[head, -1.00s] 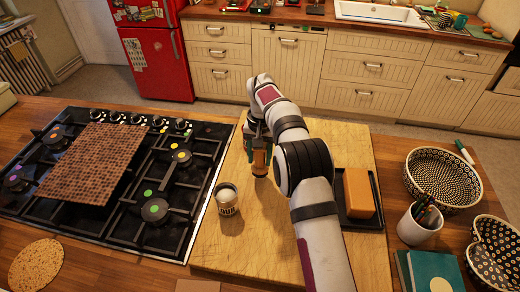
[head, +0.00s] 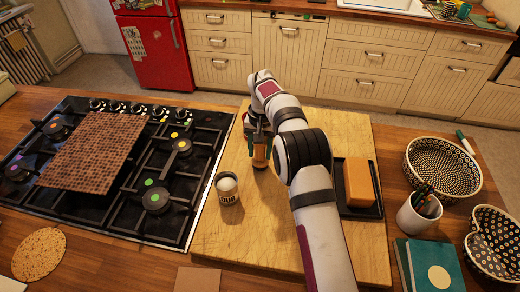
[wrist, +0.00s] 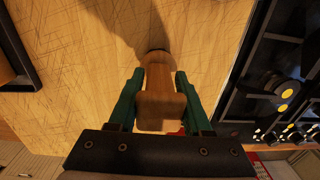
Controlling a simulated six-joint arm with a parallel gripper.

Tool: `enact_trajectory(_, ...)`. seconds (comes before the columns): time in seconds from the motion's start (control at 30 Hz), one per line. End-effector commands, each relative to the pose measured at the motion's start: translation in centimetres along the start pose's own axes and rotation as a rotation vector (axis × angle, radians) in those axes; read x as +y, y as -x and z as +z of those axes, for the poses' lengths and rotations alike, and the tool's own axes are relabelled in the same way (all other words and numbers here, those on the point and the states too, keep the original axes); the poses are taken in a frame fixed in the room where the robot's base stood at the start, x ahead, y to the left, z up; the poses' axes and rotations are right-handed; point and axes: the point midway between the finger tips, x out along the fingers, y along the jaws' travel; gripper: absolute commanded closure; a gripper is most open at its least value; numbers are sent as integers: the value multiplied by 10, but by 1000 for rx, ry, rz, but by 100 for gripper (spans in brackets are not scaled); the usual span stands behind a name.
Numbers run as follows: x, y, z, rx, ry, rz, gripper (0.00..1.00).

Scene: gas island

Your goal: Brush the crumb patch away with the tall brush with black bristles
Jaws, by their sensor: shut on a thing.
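My gripper (head: 259,143) is over the far part of the wooden board, with its green fingers shut on a wooden brush (head: 260,157). In the wrist view the brush's pale wooden handle (wrist: 158,98) sits between the two fingers (wrist: 160,74). Its bristles are hidden or too small to make out, and I cannot tell whether it touches the board. No crumb patch can be made out in either view; part of the board is hidden behind my arm.
The wooden board (head: 235,245) holds a small labelled jar (head: 228,190) left of my arm and an orange block (head: 359,184) on a black tray (head: 362,212) to the right. A gas hob (head: 205,150) lies left; a pen cup (head: 418,214) and patterned bowls (head: 443,172) stand right.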

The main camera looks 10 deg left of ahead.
Motion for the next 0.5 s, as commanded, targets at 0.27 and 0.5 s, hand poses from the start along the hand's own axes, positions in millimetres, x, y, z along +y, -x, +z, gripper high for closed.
enact_trajectory(0.27,0,-4,0,0,0,0,100)
enact_trajectory(0.5,0,-8,0,0,0,0,100)
